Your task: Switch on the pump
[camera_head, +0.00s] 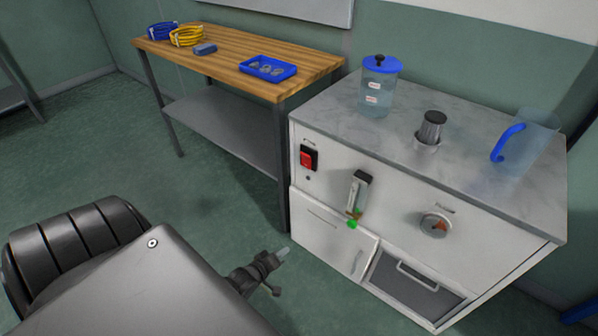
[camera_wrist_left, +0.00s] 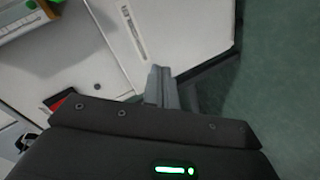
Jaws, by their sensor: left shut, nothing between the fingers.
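A red rocker switch (camera_head: 309,159) in a black frame is on the upper left of the white cabinet's front (camera_head: 398,197). I cannot read the label above it or tell its position. Part of the red switch also shows in the left wrist view (camera_wrist_left: 66,101), partly hidden behind the gripper body. My left gripper (camera_head: 283,253) is low in front of the cabinet's lower left, below the switch and apart from it. Its fingers are shut and empty; they also show in the left wrist view (camera_wrist_left: 161,85). My right gripper is not in view.
The cabinet front has a flow meter (camera_head: 359,194), a dial knob (camera_head: 436,225) and a drawer (camera_head: 411,285). A blue-lidded jar (camera_head: 377,95), a metal cylinder (camera_head: 431,128) and a clear jug (camera_head: 530,140) stand on top. A wooden table (camera_head: 226,72) stands left of it.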

